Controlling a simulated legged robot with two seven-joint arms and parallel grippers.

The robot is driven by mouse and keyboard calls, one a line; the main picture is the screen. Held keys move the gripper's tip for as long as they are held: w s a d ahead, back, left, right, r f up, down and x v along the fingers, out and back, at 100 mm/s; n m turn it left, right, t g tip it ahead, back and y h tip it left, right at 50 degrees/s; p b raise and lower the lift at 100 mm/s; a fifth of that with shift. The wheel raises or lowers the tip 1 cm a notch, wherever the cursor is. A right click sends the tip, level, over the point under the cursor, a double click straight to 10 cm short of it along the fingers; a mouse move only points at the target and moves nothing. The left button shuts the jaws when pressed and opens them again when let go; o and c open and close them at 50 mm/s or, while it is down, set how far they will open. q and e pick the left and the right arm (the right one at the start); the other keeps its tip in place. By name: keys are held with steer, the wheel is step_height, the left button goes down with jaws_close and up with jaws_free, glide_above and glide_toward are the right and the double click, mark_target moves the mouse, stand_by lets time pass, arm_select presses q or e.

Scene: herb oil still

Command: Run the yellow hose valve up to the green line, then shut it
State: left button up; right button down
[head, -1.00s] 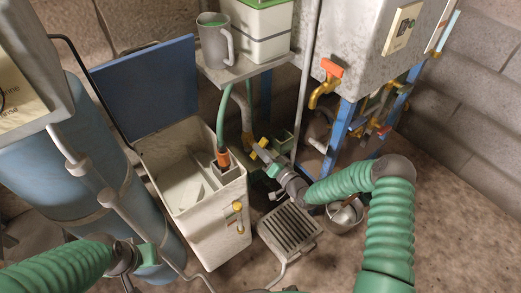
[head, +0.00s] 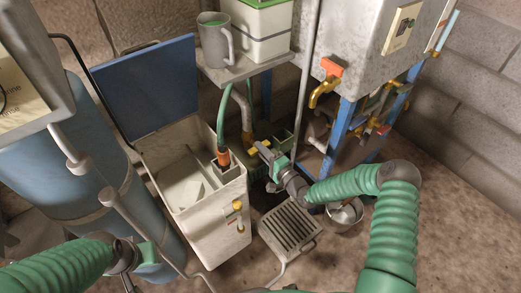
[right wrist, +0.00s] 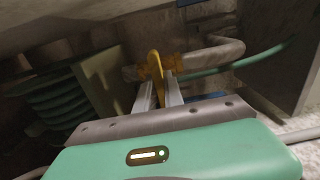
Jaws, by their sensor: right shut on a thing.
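The yellow hose valve (head: 254,152) is low behind the white bin, at the foot of a grey hose (head: 246,110). In the right wrist view its upright yellow handle (right wrist: 155,66) stands between the two fingers. My right gripper (right wrist: 159,92) is shut on this handle; it also shows in the head view (head: 265,152), partly covering the valve. My left gripper (head: 148,256) is at the lower left, beside the blue drum, and its fingers are hidden. I cannot make out a green line in either view.
The white bin (head: 211,232) with a raised blue lid (head: 147,88) stands left of the valve. A grey mug (head: 215,48) stands on the shelf above. A floor grate (head: 289,228) and a metal pot (head: 344,214) are near my right arm. Floor at the right is clear.

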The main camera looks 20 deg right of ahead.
steer(key=shift+d+f+m, duration=0.15)
steer(key=shift+d+m, duration=0.1)
steer(key=shift+m, duration=0.15)
steer(key=c, duration=1.5)
jaws_free()
steer(key=shift+o, duration=0.2)
steer(key=shift+s, duration=0.3)
steer(key=p+v, duration=0.4)
steer(key=v, duration=1.2)
steer(key=shift+d, duration=0.15)
steer(key=shift+s, duration=0.1)
